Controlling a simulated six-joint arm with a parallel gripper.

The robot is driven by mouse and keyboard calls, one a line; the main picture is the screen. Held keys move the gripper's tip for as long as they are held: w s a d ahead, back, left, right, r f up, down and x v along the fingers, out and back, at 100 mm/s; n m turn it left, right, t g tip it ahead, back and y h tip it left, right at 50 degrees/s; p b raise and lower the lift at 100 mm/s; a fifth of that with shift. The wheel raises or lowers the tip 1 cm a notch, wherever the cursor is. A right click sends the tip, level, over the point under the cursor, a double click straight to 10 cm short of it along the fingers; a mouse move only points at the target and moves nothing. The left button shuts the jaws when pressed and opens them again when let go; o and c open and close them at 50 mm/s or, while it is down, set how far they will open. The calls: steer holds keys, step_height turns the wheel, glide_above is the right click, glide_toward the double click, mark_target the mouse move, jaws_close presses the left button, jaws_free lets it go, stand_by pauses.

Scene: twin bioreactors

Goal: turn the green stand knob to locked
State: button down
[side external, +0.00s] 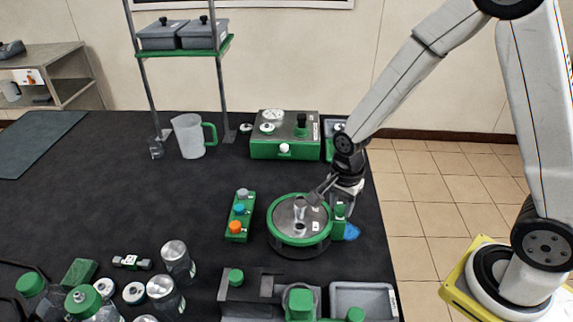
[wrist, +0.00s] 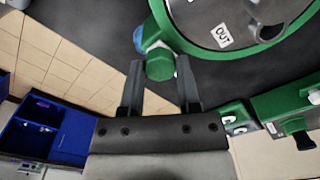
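The green stand knob (wrist: 159,66) is a faceted knob at the edge of a round green-rimmed stand (wrist: 205,45). In the side external view the knob (side external: 340,212) is at the stand's right side, and the stand (side external: 275,232) has a grey metal top. My gripper (wrist: 160,75) is open. In the wrist view its two fingers lie to either side of the knob, with gaps between. In the side view my gripper (side external: 334,188) is just above the knob and over the stand's right edge. I cannot tell how far down the fingers reach.
A blue item (side external: 351,231) lies beside the knob. A green block with coloured buttons (side external: 239,216) stands left of the stand. A green control box (side external: 285,137) is behind, and a grey tray (side external: 362,290) and green-topped fixture are in front. Bottles stand at front left.

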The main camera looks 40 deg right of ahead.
steer(key=shift+n, duration=0.4)
steer(key=n, duration=1.2)
steer(key=shift+n, duration=2.6)
steer(key=shift+c, duration=1.6)
jaws_free()
